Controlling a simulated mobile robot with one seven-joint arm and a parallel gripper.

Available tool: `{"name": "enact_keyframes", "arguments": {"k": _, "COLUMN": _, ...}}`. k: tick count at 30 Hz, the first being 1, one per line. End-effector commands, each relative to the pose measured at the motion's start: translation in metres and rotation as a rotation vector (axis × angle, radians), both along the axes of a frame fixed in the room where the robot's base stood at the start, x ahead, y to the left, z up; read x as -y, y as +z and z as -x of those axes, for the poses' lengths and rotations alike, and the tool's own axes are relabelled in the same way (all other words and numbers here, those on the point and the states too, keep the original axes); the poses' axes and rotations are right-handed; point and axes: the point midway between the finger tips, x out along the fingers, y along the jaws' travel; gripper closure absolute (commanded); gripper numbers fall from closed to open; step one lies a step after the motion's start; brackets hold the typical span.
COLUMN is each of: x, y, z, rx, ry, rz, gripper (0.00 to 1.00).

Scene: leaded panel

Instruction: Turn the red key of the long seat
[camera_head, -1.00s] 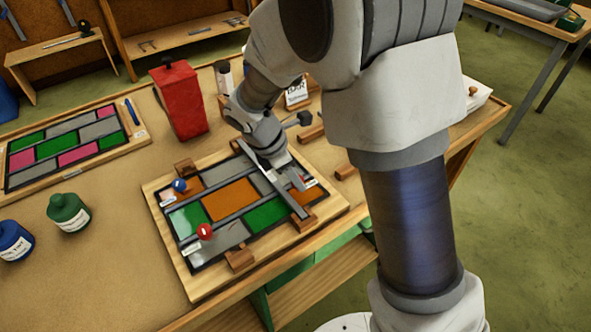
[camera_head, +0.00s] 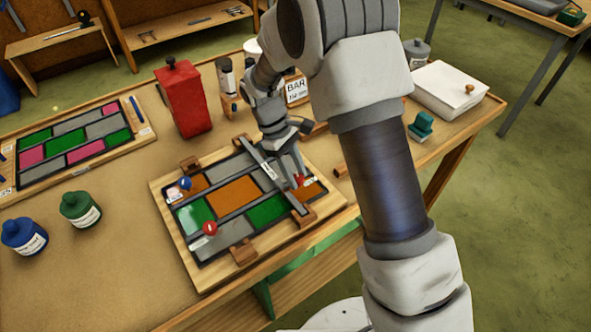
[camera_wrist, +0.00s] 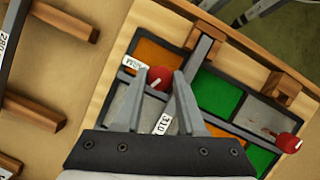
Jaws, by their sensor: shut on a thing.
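A blue key (camera_head: 185,183) is at the far left corner.
Wooden blocks (camera_head: 243,253) edge the panel. A red canister (camera_head: 182,100) stands behind it, with a "BAR" sign (camera_head: 296,89) to the right. Green (camera_head: 80,209) and blue (camera_head: 24,237) bottles stand left. Another coloured panel (camera_head: 75,148) lies far left.

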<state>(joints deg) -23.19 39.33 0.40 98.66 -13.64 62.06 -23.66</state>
Motion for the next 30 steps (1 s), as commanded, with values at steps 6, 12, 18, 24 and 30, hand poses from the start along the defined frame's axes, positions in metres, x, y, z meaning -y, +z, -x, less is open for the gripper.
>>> {"name": "enact_keyframes", "arguments": {"k": 6, "x": 0.0011, "y": 0.0007, "z": -0.0011, "rx": -0.001, "ry": -0.207, "rz": -0.001, "gripper": 1.00}}
{"name": "enact_keyframes", "arguments": {"k": 12, "x": 0.0018, "y": 0.0004, "z": -0.0022, "rx": 0.000, "ry": -0.398, "rz": -0.001, "gripper": 1.00}}
{"name": "enact_keyframes", "arguments": {"k": 18, "x": 0.0030, "y": 0.0003, "z": -0.0023, "rx": -0.001, "ry": -0.586, "rz": -0.001, "gripper": 1.00}}
{"name": "enact_keyframes", "arguments": {"k": 24, "x": 0.0041, "y": 0.0000, "z": -0.0026, "rx": 0.000, "ry": -0.774, "rz": 0.000, "gripper": 1.00}}
{"name": "enact_keyframes", "arguments": {"k": 30, "x": 0.0051, "y": 0.0000, "z": -0.0028, "rx": 0.001, "ry": -0.945, "rz": -0.001, "gripper": 1.00}}
